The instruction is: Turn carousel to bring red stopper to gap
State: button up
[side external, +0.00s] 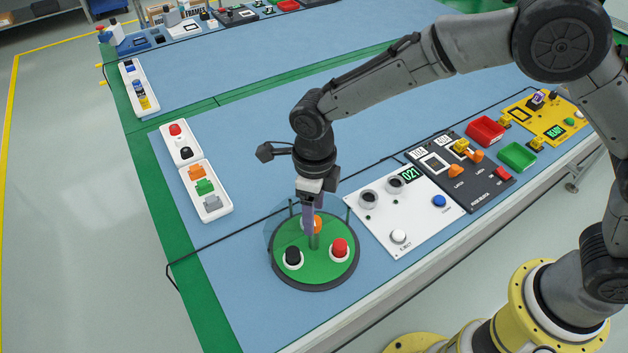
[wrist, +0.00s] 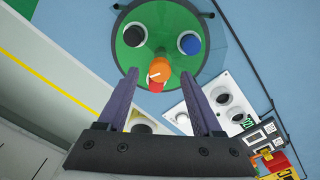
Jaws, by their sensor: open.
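The carousel (side external: 318,273) is a round green disc on a dark base; it also shows in the wrist view (wrist: 153,13). The red stopper (side external: 340,246) sits in a white collar at its right front; in the wrist view it is mostly hidden behind the orange knob (wrist: 158,72). A black stopper (side external: 293,256) is at the left front. A blue stopper (wrist: 189,43) shows in the wrist view. My gripper (wrist: 161,76) is open, its fingers either side of the orange knob above the disc's middle; contact is unclear. A clear guard (side external: 275,230) stands around part of the rim; its gap is unclear.
A white panel (side external: 405,222) with a 021 display and buttons stands close on the right, then a dark panel (side external: 466,183). White trays (side external: 209,211) with coloured parts lie to the left. A black cable (side external: 222,238) crosses the blue mat. The mat behind is clear.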

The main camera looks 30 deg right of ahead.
notch_tip(320, 180, up, 12)
dwell(0.4)
jog(key=shift+d, duration=0.1)
jog(key=shift+c, duration=0.2)
